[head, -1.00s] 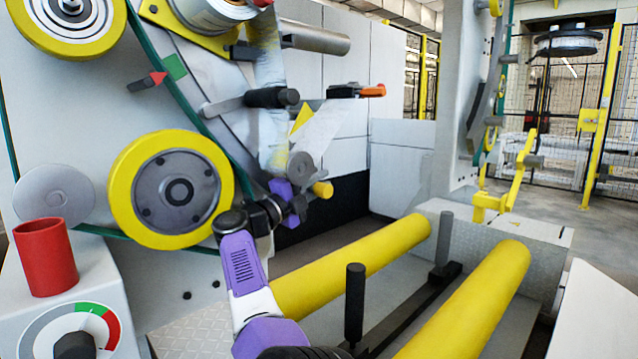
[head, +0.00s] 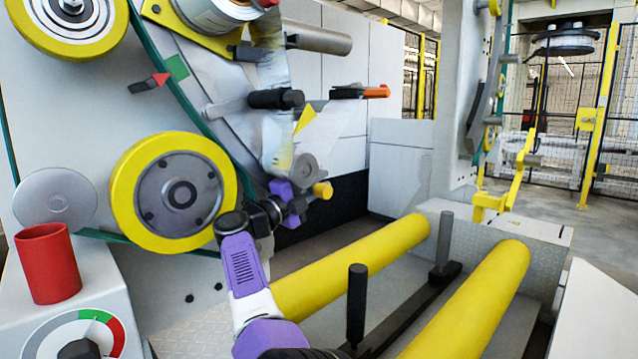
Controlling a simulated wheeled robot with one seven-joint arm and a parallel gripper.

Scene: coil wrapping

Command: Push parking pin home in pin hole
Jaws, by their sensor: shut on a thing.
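My gripper (head: 290,198) is in the middle of the head view, at the end of my purple and white arm, beside the large yellow wheel. Its purple jaws are shut on a small part with a yellow round end, which I take to be the parking pin (head: 322,190). The yellow end sticks out to the right of the jaws. The rest of the pin is hidden by the jaws. A grey disc (head: 306,167) sits just above. I cannot make out the pin hole or how deep the pin sits.
The yellow-rimmed wheel (head: 172,190) stands close left of my wrist. A black roller (head: 276,99) and translucent film (head: 330,121) are above. Two yellow rollers (head: 352,268) (head: 470,300) lie below right, with a black post (head: 356,305) between. A red cup (head: 48,263) is far left.

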